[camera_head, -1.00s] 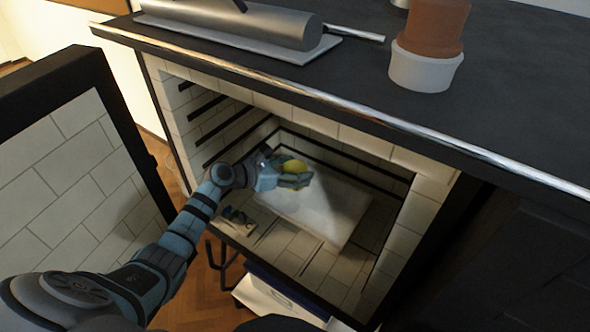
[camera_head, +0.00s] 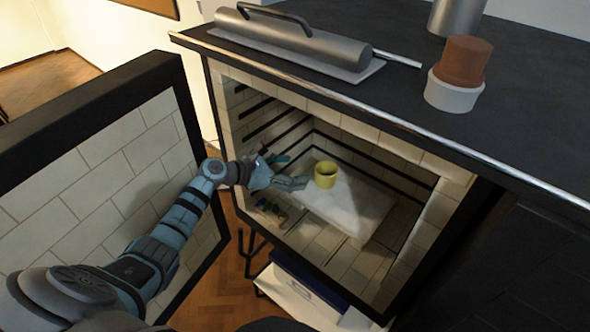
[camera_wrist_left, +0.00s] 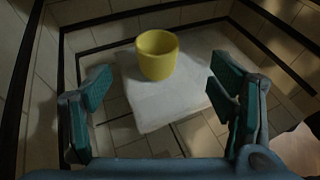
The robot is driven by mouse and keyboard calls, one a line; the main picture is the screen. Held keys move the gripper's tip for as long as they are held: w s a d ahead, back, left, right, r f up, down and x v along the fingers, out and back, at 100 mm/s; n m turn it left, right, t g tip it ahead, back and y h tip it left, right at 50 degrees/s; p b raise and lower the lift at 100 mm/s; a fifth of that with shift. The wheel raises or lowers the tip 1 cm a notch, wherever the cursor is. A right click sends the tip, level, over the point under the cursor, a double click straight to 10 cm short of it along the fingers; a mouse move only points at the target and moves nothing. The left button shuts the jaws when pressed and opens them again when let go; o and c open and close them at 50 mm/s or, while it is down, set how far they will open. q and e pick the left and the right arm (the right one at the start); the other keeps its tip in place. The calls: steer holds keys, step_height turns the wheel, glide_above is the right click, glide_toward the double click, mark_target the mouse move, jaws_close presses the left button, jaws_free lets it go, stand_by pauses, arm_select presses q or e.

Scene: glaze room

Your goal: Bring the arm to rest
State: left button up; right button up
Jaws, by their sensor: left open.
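My left gripper (camera_head: 286,172) is open and empty at the mouth of the kiln (camera_head: 247,88). In the left wrist view its two fingers (camera_wrist_left: 162,98) stand wide apart. A yellow cup (camera_head: 326,174) stands upright on a white slab (camera_head: 352,202) inside the kiln, a little beyond the fingertips and apart from them. The cup also shows in the left wrist view (camera_wrist_left: 157,55), ahead of the fingers. My right gripper does not show in either view.
The kiln door (camera_head: 95,160) stands open at the left, close beside my left arm. On the dark top lie a metal cylinder with a handle (camera_head: 290,42) and a terracotta pot in a white one (camera_head: 455,88). A white box (camera_head: 310,303) sits below the kiln.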

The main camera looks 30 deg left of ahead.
arm_select(q)
steer(key=s+d+f+m+g+y, duration=0.1)
steer(key=s+d+f+m+g, duration=0.2)
steer(key=s+d+f+m, duration=0.45)
steer(key=s+d+f+m+g+y, duration=0.1)
steer(key=s+d+f+m+g, duration=0.3)
steer(key=s+m, duration=0.6)
steer(key=s+a+r+m+y, duration=0.1)
steer(key=s+a+m+y, duration=0.2)
steer(key=s+m, duration=0.45)
steer(key=s+a+m+y, duration=0.3)
steer(key=s+m+y, duration=0.15)
steer(key=s, duration=0.55)
step_height(320, 180, down, 19)
steer(key=a+g, duration=0.2)
steer(key=s+f+g, duration=0.1)
steer(key=s+f, duration=1.2)
steer(key=s, duration=0.2)
steer(key=shift+a+f+h+b, duration=0.15)
steer(key=shift+a+h+b, duration=0.25)
steer(key=shift+h+b, duration=0.05)
